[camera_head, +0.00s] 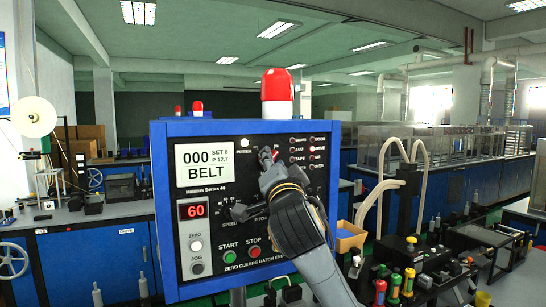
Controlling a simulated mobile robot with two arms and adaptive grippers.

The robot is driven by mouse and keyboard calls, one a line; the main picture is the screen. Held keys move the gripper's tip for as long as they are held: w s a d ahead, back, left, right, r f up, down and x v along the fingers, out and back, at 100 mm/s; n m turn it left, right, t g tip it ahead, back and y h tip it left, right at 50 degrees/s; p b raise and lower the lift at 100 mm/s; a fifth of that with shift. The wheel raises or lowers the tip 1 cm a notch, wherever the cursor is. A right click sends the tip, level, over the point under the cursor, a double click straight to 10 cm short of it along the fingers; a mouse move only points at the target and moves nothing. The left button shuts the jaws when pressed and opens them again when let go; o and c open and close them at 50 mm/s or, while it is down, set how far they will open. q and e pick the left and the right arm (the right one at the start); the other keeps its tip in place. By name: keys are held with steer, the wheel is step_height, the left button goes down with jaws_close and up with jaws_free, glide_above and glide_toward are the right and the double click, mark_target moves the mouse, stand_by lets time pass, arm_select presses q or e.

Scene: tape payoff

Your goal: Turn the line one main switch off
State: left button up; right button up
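A blue-framed control panel (165,225) with a black face stands in the middle of the camera_head view. A small switch handle (265,153) shows in its upper middle, right of the lit white power lamp (244,143). My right gripper (268,163), its arm coming in from the lower right, is at this handle. Its fingertips overlap the handle; I cannot tell whether they touch or grip it. The gripper and wrist hide the switch's lower part, its markings and part of the dials below. My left gripper is not in view.
The panel bears a BELT display (205,168), a red 60 readout (194,210), a green START button (230,257) and a red STOP button (254,252). A red beacon (277,88) stands on top. Benches with machines stand behind and at right.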

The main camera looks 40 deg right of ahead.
steer(key=shift+w+d, duration=0.1)
steer(key=shift+w, duration=0.1)
jaws_close()
stand_by(0.3)
steer(key=shift+d+n+t+y+b, duration=0.1)
steer(key=shift+n+t+y+b, duration=0.65)
steer(key=shift+n+y, duration=2.35)
steer(key=shift+d+n+t+y+b, duration=0.1)
steer(key=shift+n+t+y+b, duration=0.55)
steer(key=shift+n, duration=4.7)
steer(key=shift+d+n+t+y+b, duration=0.1)
steer(key=shift+n+t+y+b, duration=0.3)
steer(key=shift+n+y+b, duration=2.55)
steer(key=n+h+p, duration=0.2)
steer(key=p, duration=0.1)
steer(key=shift+a+n, duration=0.1)
steer(key=shift+n, duration=0.3)
